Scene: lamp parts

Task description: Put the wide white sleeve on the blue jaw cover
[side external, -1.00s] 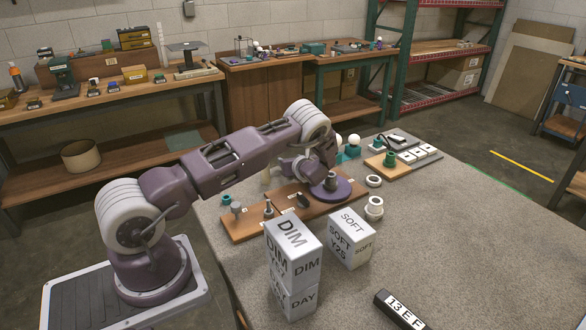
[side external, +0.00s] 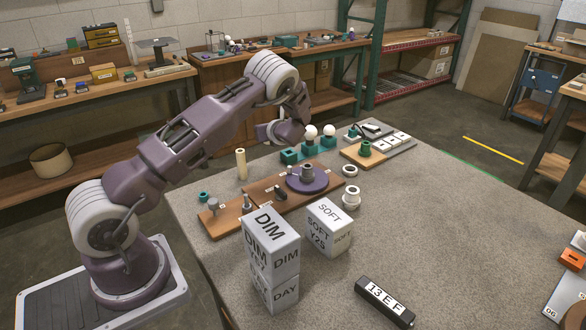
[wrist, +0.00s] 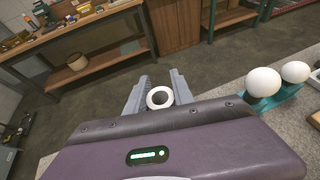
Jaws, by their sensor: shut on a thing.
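My gripper (wrist: 159,86) is shut on a white ring-shaped piece, which looks like a white sleeve (wrist: 151,101). In the wrist view its dark opening faces the camera between the two grey jaws. In the side view my wrist is raised behind the purple disc, and the jaws and the held piece are hidden. Two other white rings (side external: 350,170) (side external: 351,203) sit on the grey table, right of the disc. I cannot pick out a blue jaw cover with certainty; a teal-green piece (side external: 365,149) stands on a yellowish board.
The purple disc (side external: 320,186) with a dark post is on a brown board (side external: 228,222). White bulbs (side external: 310,132) stand in teal holders behind it. A cream post (side external: 241,164), lettered blocks (side external: 272,240) and a black labelled bar (side external: 385,302) stand around. The table's right side is largely clear.

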